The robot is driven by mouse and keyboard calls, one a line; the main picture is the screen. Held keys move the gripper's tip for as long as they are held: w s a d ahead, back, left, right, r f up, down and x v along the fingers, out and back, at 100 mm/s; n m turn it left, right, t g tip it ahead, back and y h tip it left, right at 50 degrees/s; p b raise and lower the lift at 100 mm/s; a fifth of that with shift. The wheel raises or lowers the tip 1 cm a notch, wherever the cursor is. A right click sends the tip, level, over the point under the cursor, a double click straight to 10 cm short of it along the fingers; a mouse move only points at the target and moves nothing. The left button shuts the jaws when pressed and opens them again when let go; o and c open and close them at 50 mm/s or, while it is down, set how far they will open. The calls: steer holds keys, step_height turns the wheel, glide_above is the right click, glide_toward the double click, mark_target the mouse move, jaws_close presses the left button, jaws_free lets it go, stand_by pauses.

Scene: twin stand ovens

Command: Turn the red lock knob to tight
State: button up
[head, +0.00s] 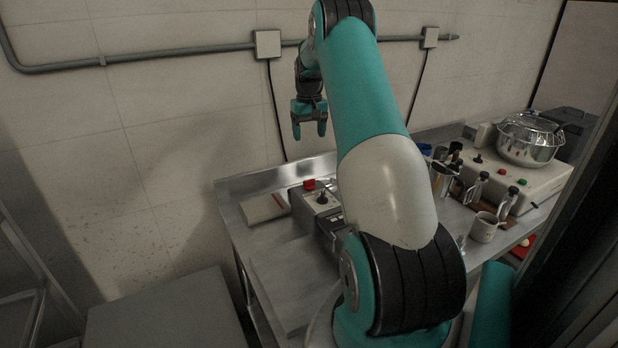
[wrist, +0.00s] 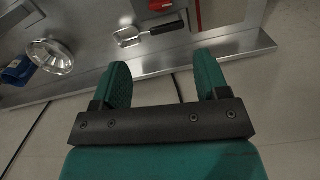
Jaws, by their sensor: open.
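A red knob-like part (head: 309,185) sits on top of a small grey box (head: 318,203) on the steel counter in the head view. I cannot tell its turn position or read any marking. A red part on a grey block (wrist: 155,5), cut by the top edge of the wrist view, may be the same one. My gripper (head: 309,126) hangs in the air above and behind the box, near the wall. In the wrist view my gripper (wrist: 162,68) has its two green fingers wide apart with nothing between them.
A white red-edged pad (head: 265,207) lies left of the box. A black-handled tool (wrist: 150,33) and a metal bowl (wrist: 50,57) lie on the counter. Right are a beige machine (head: 535,184), a lidded pot (head: 530,140) and a mug (head: 485,229). My arm hides the counter's middle.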

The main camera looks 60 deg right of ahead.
mark_target(309, 180)
step_height(309, 180, down, 16)
steer(key=p, duration=0.4)
